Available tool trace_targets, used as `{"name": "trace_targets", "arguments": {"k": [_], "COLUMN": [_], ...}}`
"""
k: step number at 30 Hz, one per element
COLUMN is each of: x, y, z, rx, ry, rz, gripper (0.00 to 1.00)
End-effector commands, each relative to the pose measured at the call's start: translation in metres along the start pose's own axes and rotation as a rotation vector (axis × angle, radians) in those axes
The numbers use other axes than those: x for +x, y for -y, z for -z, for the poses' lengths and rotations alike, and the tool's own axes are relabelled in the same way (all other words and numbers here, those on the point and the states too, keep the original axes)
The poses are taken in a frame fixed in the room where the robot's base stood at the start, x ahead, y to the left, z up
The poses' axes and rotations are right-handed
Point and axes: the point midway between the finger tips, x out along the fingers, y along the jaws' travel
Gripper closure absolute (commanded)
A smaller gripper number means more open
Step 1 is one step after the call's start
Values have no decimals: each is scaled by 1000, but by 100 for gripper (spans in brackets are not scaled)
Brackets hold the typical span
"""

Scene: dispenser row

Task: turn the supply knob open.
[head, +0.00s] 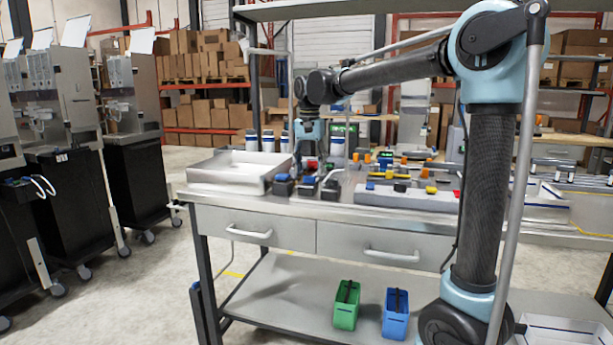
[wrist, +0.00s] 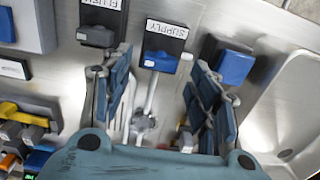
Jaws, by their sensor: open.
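A dark housing labelled SUPPLY (wrist: 166,35) lies at the top middle of the wrist view. A blue knob (wrist: 160,62) sits at its lower edge. My gripper (wrist: 161,78) is open, with one finger on each side of this knob in the picture. The knob shows clear of both fingers; I cannot tell its depth from the fingertips. In the head view my gripper (head: 310,160) points down over the left part of the steel table (head: 330,205). Small dark housings (head: 308,187) stand below it there; I cannot tell which is the supply one.
A FLUSH housing (wrist: 100,12) with a grey knob (wrist: 97,37) is close left of my gripper. Another blue part (wrist: 236,66) is close right. A metal fitting (wrist: 143,122) shows between the fingers. A steel tray (head: 240,168) stands left on the table.

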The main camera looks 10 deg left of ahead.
Motion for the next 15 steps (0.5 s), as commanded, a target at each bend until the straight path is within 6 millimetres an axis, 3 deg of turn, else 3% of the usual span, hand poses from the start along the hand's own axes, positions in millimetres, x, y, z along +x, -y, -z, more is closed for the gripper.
{"name": "trace_targets", "arguments": {"k": [6,15], "x": [23,29], "y": [0,0], "z": [0,0], "rx": [0,0], "ry": [0,0], "rz": [0,0], "gripper": [45,45]}}
